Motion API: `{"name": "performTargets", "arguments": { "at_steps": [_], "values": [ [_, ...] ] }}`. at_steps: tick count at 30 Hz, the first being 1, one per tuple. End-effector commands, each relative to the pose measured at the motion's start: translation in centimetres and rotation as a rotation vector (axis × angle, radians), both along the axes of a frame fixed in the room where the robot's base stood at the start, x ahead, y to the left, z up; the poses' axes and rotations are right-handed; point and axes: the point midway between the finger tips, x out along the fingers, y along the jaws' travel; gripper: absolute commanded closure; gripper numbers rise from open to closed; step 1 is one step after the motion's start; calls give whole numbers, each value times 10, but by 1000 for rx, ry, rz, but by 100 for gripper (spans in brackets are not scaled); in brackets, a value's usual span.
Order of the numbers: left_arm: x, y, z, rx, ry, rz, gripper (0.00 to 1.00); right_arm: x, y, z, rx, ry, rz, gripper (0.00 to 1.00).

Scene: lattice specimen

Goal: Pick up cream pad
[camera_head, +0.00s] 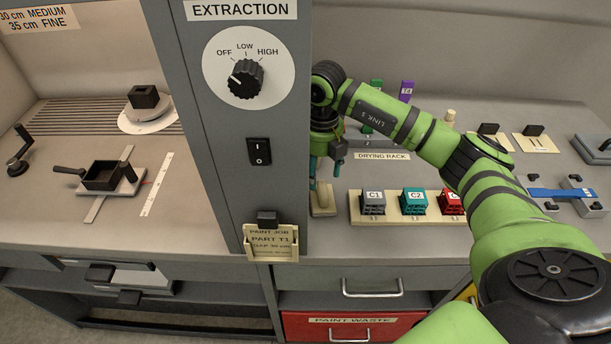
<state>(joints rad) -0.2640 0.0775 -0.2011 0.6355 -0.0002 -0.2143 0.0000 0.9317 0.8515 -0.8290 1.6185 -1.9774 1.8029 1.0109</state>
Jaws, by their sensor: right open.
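A cream pad (323,201) lies on the right-hand counter, close beside the grey extraction column. My right gripper (325,168) points down above it, with its teal fingertips apart and empty. The fingertips appear to be a little above the pad's far end; whether they touch it I cannot tell. The far part of the pad is partly hidden by the gripper. My left gripper is not in view.
A tray (395,217) of grey, teal and red labelled lattice blocks stands right of the pad. The drying rack label (382,156) lies behind it. The extraction column (250,120) blocks the left side. A paint job card (271,243) hangs at its foot.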

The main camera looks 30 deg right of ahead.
Motion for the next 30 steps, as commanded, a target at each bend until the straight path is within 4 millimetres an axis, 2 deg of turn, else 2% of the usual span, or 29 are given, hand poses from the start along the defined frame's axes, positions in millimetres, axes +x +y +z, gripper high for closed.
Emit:
{"name": "performTargets", "arguments": {
  "at_steps": [1,6,12,14,18,21,24,25,29,30],
  "values": [
    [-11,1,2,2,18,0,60,-1,0,-3,-1,5,0,39],
    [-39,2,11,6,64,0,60,-1,0,-19,0,5,1,39],
    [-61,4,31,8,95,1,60,1,1,-46,1,7,0,39],
    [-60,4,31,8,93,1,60,1,2,-56,3,6,0,39],
    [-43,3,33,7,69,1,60,1,1,-68,1,3,2,39],
    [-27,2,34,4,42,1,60,2,1,-70,1,2,2,39],
    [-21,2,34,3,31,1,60,2,1,-70,2,1,2,39],
    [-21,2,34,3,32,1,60,2,1,-70,2,1,2,43],
    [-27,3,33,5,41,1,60,2,1,-70,2,1,2,95],
    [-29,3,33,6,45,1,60,2,1,-70,2,1,2,100]
  ]
}}
